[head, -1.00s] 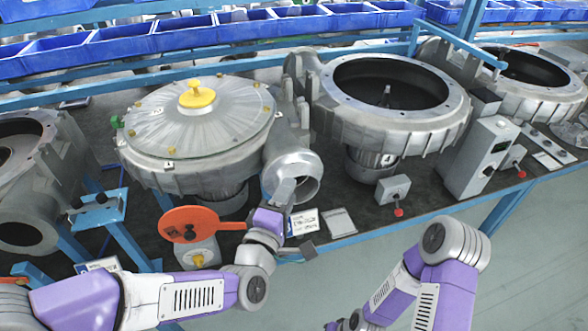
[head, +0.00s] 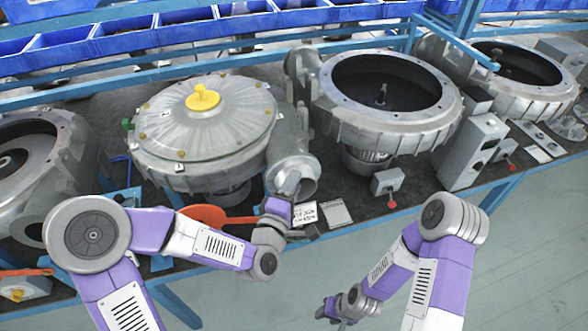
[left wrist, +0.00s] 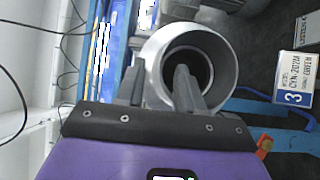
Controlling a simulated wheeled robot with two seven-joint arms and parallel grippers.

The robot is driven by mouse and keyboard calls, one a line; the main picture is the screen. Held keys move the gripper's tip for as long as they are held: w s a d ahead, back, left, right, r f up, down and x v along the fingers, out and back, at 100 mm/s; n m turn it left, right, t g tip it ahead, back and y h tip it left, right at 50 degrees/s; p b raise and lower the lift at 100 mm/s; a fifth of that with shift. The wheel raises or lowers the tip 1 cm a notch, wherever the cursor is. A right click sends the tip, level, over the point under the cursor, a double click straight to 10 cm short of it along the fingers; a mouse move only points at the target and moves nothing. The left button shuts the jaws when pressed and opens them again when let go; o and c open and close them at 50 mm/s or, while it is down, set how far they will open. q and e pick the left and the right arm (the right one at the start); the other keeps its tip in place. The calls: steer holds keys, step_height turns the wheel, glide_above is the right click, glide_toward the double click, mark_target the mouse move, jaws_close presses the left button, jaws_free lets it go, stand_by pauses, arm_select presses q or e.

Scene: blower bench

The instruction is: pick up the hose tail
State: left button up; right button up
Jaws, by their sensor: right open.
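No hose tail can be made out for certain in either view. My left gripper (head: 287,190) is at the round grey outlet (head: 305,174) of the closed blower, which has a yellow knob on its lid. In the left wrist view, my left gripper (left wrist: 157,72) has its fingers apart. One finger overlaps the left rim of the outlet (left wrist: 224,62) and the other overlaps its dark mouth. I cannot tell whether they touch it. My right gripper (head: 332,310) is open and low, in front of the bench, with nothing seen in it.
An orange-red paddle (head: 207,215) lies behind my left forearm. Cards (head: 305,213) lie on the bench right of my left gripper. An open blower (head: 395,95) and a grey switch box (head: 388,184) stand to the right. In the left wrist view, thin black cables (left wrist: 68,60) hang at left.

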mark_target(303, 163)
arm_select(q)
steer(key=shift+x, duration=1.55)
steer(key=shift+c, duration=0.3)
jaws_close()
steer(key=shift+r, duration=0.15)
